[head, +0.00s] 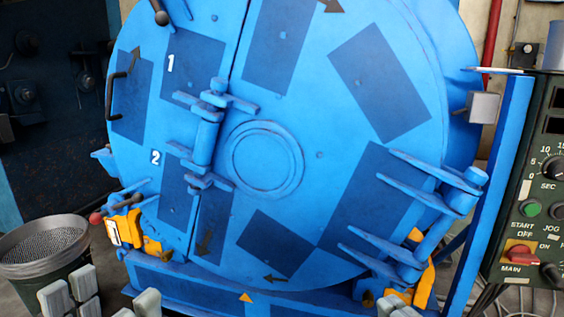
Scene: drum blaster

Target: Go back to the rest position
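The drum blaster's big round blue door (320,155) fills the middle of the head view and looks closed. A dark handle (122,75) sits at its left edge. My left gripper (103,298) is at the bottom left, in front of the machine's base. Its grey finger pads stand apart with nothing visible between them, so it is open. My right gripper (398,309) shows only as a few grey pad tips at the bottom edge, right of centre. The rest of it is cut off, so its opening cannot be told.
A control panel (530,190) with a red main switch (520,254) and a green start button (530,208) stands at the right. A mesh-topped bin (45,245) stands at the lower left, close to my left gripper. A blue post (490,200) stands beside the panel.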

